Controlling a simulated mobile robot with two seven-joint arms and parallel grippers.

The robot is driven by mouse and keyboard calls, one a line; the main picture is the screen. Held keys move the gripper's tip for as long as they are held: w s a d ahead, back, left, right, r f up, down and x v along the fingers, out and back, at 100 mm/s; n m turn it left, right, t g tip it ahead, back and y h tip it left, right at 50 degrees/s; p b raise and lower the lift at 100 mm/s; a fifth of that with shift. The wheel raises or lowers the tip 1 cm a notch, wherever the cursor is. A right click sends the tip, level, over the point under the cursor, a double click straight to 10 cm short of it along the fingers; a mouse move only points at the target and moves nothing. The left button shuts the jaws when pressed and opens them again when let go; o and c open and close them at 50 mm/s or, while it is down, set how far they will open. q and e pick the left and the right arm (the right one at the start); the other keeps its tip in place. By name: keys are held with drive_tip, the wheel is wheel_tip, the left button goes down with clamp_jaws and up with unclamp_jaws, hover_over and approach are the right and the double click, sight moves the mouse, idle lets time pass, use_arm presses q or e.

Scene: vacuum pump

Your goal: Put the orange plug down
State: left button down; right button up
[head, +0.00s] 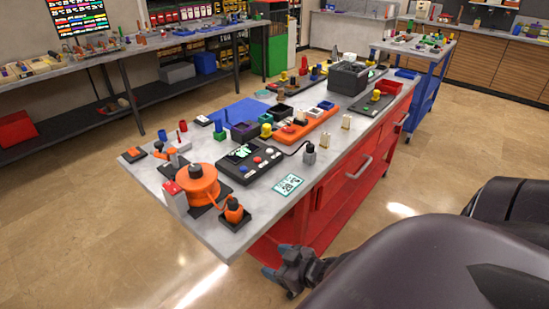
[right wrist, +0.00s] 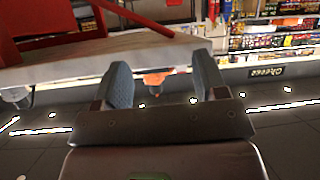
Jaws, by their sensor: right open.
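A small orange piece with a dark knob (head: 234,210), which may be the orange plug, sits on a black base at the near corner of the grey tabletop (head: 215,235). Beside it stands the larger orange round pump body (head: 198,182) with a black cap. A smaller orange piece (head: 135,153) lies on a dark square at the left corner. My right gripper (head: 283,266) is off the near table edge, apart from these pieces. In the right wrist view its blue-grey fingers (right wrist: 163,88) are open, with an orange thing (right wrist: 156,80) visible beyond them. My left gripper is not in view.
A black control box (head: 250,160) with buttons and a white-green card (head: 288,185) lie on the table. An orange tray (head: 303,127) and several coloured parts stand farther back. Red drawers (head: 345,180) sit under the tabletop. Floor in front is clear.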

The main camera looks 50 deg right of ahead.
drive_tip(key=s+a+f+m+h, duration=0.1)
drive_tip(key=s+a+f+h, duration=0.1)
drive_tip(key=s+a+f, duration=0.1)
wheel_tip(320, 180, down, 2)
drive_tip(key=shift+s+a+g, duration=0.2)
drive_tip(key=shift+a+g, duration=0.2)
drive_tip(key=shift+a, duration=0.45)
